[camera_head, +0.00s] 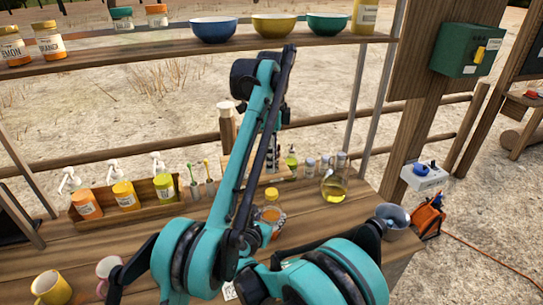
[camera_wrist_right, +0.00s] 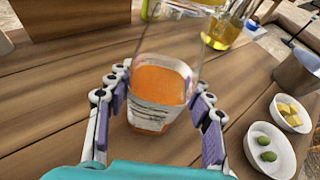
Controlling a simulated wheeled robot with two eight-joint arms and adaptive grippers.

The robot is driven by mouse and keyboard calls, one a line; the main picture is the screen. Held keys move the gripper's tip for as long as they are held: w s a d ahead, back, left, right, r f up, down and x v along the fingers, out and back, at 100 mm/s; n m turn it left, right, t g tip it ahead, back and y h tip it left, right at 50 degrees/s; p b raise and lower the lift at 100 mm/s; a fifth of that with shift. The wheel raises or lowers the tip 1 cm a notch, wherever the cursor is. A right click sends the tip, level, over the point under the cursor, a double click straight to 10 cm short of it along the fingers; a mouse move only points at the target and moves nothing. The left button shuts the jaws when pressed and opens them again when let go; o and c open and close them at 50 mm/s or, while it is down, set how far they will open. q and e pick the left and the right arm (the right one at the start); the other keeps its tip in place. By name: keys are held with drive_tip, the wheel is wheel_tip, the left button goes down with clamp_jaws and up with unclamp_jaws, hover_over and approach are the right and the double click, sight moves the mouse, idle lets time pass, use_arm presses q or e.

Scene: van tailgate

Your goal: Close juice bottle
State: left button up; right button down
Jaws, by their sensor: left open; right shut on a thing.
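The juice bottle (camera_head: 271,213) stands on the wooden counter (camera_head: 325,215), partly behind my arms. In the right wrist view the bottle (camera_wrist_right: 160,90) is clear-walled with orange juice in its lower part and a pale label. My right gripper (camera_wrist_right: 158,125) is shut on it, one finger on each side. I cannot make out a loose cap.
A wooden rack (camera_head: 145,193) of pump bottles stands at the left. A flask of yellow liquid (camera_head: 334,186) and a metal bucket (camera_head: 393,220) are at the right. Small bowls with olives (camera_wrist_right: 270,150) and yellow cubes (camera_wrist_right: 290,112) lie beside my right gripper. A shelf (camera_head: 150,48) crosses above.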

drive_tip(key=c, duration=0.6)
unclamp_jaws()
drive_tip(key=shift+o, duration=0.2)
drive_tip(key=v, duration=1.2)
drive_tip(key=shift+d+r, duration=0.1)
